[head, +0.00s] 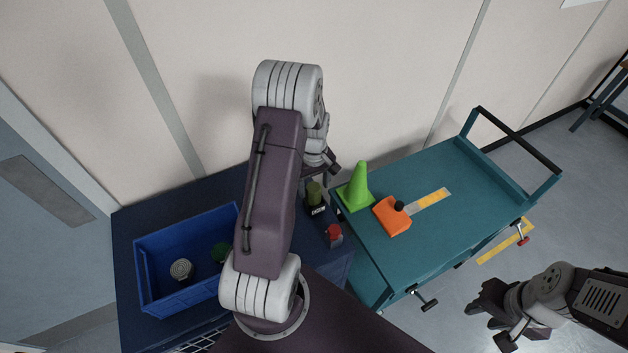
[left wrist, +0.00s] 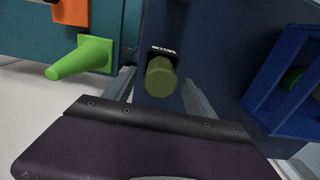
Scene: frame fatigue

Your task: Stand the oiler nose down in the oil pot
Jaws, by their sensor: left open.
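An olive-green cylinder (head: 314,193) stands upright in a dark holder (head: 317,211) with a small white label on the dark blue table. I cannot tell for certain whether these are the oiler and the oil pot. My left gripper (head: 320,174) is open and empty, just above and behind the cylinder. In the left wrist view the cylinder (left wrist: 161,78) shows end-on between the spread grey fingers (left wrist: 160,95), and contact does not show. My right gripper (head: 490,318) is open and empty over the floor at lower right.
A blue crate (head: 142,275) with a ribbed round piece (head: 181,269) and a green piece (head: 221,252) stands left on the table. A red-topped item (head: 334,235) is near the table's right edge. The teal cart (head: 450,225) carries a green cone (head: 359,188) and an orange block (head: 391,217).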

